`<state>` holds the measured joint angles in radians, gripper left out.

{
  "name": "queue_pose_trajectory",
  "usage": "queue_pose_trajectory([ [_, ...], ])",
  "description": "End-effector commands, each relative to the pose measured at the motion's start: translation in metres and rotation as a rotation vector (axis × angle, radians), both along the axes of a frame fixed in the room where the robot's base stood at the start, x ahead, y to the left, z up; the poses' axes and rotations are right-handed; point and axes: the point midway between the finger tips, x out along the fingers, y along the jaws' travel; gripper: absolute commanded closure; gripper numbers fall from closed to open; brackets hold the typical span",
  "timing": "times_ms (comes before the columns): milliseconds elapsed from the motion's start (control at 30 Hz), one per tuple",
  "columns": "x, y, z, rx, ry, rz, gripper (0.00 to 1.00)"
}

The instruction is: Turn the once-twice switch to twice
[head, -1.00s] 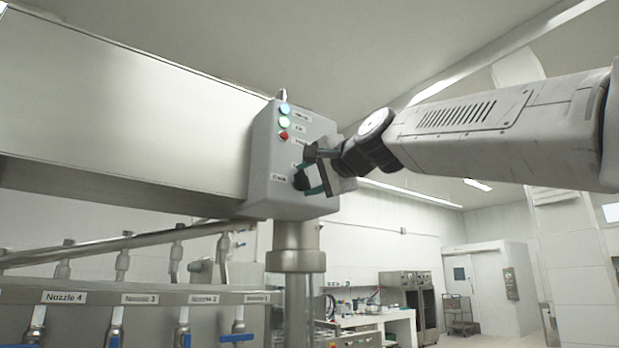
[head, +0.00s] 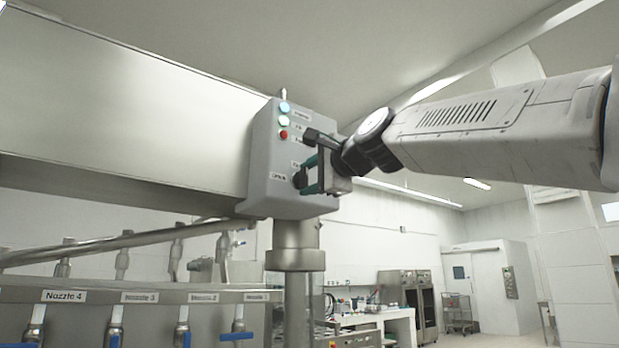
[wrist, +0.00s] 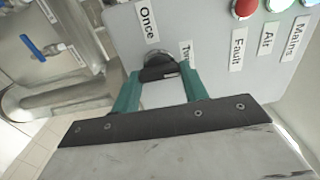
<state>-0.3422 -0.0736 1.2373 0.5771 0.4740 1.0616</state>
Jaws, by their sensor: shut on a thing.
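The once-twice switch is a black knob (wrist: 158,70) low on the front of a grey control box (head: 262,185). In the head view the knob (head: 299,180) is partly covered by my gripper (head: 308,174). In the wrist view my gripper (wrist: 160,74) has its two green fingers on either side of the knob, shut on it. The "Twice" label (wrist: 185,52) is partly hidden behind the right finger. I cannot tell exactly which label the knob points to.
Blue, white-green and red lamps (head: 284,120) sit above the switch, labelled Mains, Air and Fault. The box stands on a metal post (head: 294,258). A nozzle rail (head: 125,294) with blue-handled valves runs at the lower left. The space right of the box below my arm is open.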

Motion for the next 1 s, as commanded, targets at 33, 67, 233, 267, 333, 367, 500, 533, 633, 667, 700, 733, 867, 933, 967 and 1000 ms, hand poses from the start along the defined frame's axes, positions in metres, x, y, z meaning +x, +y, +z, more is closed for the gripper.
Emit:
queue_pose_trajectory([
  [33, 0.000, 0.000, -0.002, -0.002, 0.005, 0.001, 0.79],
  [67, 0.000, 0.000, -0.002, -0.002, 0.005, 0.001, 0.79],
  [233, 0.000, 0.000, -0.002, -0.003, 0.006, 0.001, 0.37],
  [267, 0.000, 0.000, -0.002, -0.002, 0.005, 0.001, 0.35],
  [333, 0.000, 0.000, -0.002, -0.002, 0.003, 0.001, 0.35],
  [367, 0.000, 0.000, -0.001, -0.002, 0.003, 0.001, 0.35],
  [500, 0.000, 0.000, -0.001, -0.001, 0.002, 0.001, 0.35],
  [533, -0.001, 0.000, -0.001, -0.001, 0.002, 0.001, 0.35],
  [633, -0.007, -0.004, 0.000, -0.001, 0.001, 0.001, 0.35],
  [667, -0.010, -0.007, 0.000, -0.001, 0.001, 0.000, 0.35],
  [700, -0.016, -0.010, 0.000, -0.001, 0.001, 0.000, 0.35],
  [733, -0.020, -0.013, 0.000, -0.001, 0.001, 0.000, 0.35],
  [867, -0.039, -0.027, 0.000, 0.000, 0.000, -0.001, 0.35],
  [933, -0.048, -0.033, 0.000, -0.001, 0.001, -0.001, 0.35],
  [967, -0.052, -0.035, 0.000, -0.001, 0.001, 0.000, 0.35],
  [1000, -0.056, -0.037, -0.001, -0.002, 0.001, 0.000, 0.35],
])
